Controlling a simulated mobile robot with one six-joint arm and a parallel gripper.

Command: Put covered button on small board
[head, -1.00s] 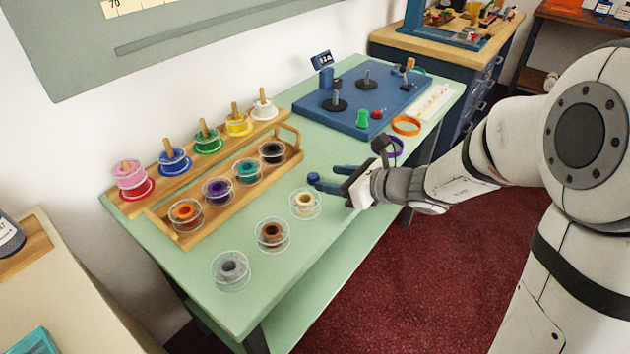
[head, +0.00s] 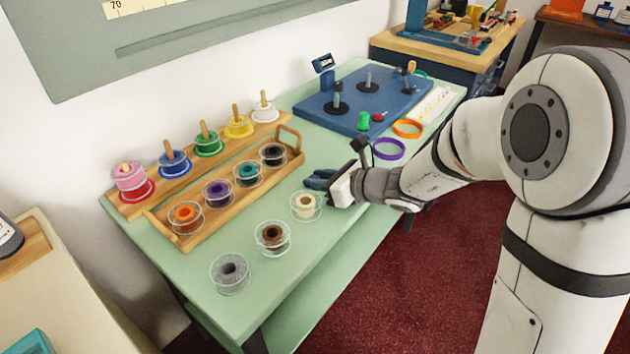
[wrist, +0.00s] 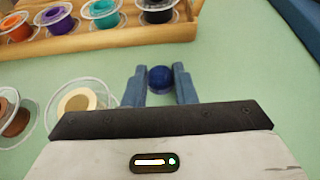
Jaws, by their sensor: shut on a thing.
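A dark blue round covered button (wrist: 160,79) shows between my fingertips in the wrist view. My gripper (wrist: 159,84) is shut on it, low over the green table; it also shows in the head view (head: 319,182), where its fingers hide the button. A blue board (head: 335,115) with several posts lies at the back right of the table, behind my gripper. A narrow white board (head: 428,110) with small coloured spots lies along its right side. I cannot tell which one is the small board.
A cream spool (head: 306,205) stands close left of my gripper, with brown (head: 272,237) and grey (head: 230,273) spools nearer. A wooden rack (head: 168,232) of spools is at left. Purple (head: 388,149) and orange (head: 407,128) rings lie near the blue board's front edge.

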